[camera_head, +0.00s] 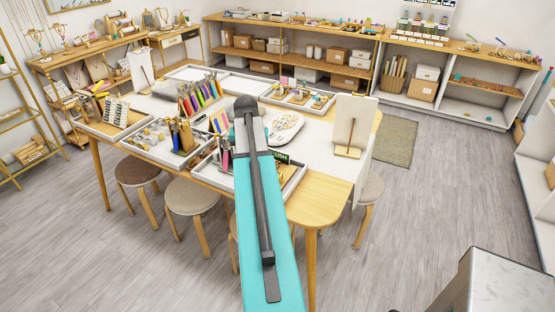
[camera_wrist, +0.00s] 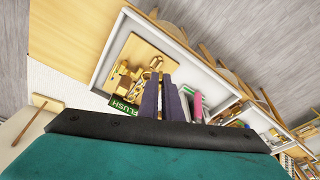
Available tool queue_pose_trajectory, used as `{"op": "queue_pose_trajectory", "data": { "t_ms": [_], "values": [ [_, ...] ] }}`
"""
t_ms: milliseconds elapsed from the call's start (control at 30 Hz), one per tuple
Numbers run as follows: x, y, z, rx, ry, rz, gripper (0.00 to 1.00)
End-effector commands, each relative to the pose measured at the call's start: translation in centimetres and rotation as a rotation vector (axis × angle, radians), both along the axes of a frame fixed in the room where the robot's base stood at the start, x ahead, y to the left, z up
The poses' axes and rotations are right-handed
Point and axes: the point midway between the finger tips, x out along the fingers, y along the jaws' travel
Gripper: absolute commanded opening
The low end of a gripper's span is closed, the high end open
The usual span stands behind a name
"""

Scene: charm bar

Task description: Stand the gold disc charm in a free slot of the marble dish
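The white marble dish (camera_head: 289,121) lies on the table right of my arm in the head view, with small items on it too tiny to make out. I cannot pick out the gold disc charm. Several gold pieces (camera_wrist: 155,65) sit on a wooden board in a tray in the wrist view, but their shapes are unclear. My gripper's two dark fingers (camera_wrist: 162,96) point toward this tray, close together and partly covering it. Their tips and any gap between them are unclear. In the head view my arm hides the gripper.
The white-rimmed tray (camera_wrist: 108,54) with a green FLUSH sign (camera_wrist: 125,90) and pen-like tools (camera_wrist: 197,106) is below. A display stand (camera_head: 350,122) stands right of the dish. Stools (camera_head: 190,197) crowd the table's front edge. The wooden table corner (camera_head: 318,203) is bare.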

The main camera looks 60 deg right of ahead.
Motion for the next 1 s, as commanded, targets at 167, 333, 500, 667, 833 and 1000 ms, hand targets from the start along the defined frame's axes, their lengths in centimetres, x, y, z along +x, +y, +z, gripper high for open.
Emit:
{"op": "queue_pose_trajectory", "data": {
  "t_ms": [167, 333, 500, 667, 833, 1000],
  "values": [
    [4.0, 4.9, -0.5, 0.001, 0.001, 0.106, 0.00],
    [7.2, 9.5, -0.8, 0.000, 0.000, 0.205, 0.00],
    [9.9, 14.3, -1.0, 0.001, -0.001, 0.301, 0.00],
    [12.1, 19.0, -1.3, 0.001, 0.000, 0.395, 0.00],
    [14.0, 24.0, -1.6, 0.000, -0.001, 0.491, 0.00],
    [15.5, 29.2, -1.9, 0.000, -0.001, 0.590, 0.00]
  ]
}}
